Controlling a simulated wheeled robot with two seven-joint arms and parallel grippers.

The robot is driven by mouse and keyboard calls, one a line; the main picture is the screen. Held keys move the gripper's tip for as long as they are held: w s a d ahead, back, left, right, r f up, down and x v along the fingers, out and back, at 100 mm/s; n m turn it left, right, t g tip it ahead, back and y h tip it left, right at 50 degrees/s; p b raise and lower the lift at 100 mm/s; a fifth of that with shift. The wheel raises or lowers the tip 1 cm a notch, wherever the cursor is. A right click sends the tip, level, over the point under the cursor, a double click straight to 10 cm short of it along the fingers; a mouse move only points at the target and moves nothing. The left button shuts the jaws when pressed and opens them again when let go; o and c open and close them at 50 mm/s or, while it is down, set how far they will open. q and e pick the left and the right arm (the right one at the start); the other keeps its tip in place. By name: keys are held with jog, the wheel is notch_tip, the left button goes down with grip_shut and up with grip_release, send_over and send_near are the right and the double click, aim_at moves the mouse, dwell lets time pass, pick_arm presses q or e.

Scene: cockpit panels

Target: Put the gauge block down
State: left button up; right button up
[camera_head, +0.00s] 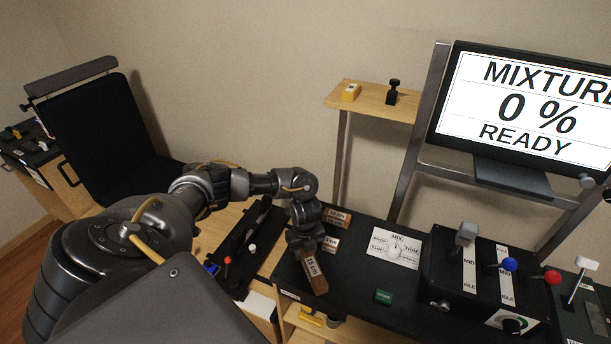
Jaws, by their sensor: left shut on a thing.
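A brown gauge block (319,284) with a white label hangs in my left gripper (305,245), which points down and is shut on its upper part. The block is tilted and sits over the left part of the black panel top (345,292). I cannot tell whether its lower end touches the panel. Two other labelled blocks are just right of the gripper: an orange-brown one (337,217) behind and a paler one (330,244) nearer. The gripper hides part of that area. My right gripper is not in view.
A black slotted panel (246,243) with a red-knobbed lever lies left. A monitor (530,110) stands at back right. Bare panel lies right of the block.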

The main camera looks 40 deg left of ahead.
pick_arm(q)
jog(key=shift+f, duration=0.9)
jog(key=shift+f, duration=0.15)
jog(key=o, duration=1.2)
jog(key=shift+c, duration=0.2)
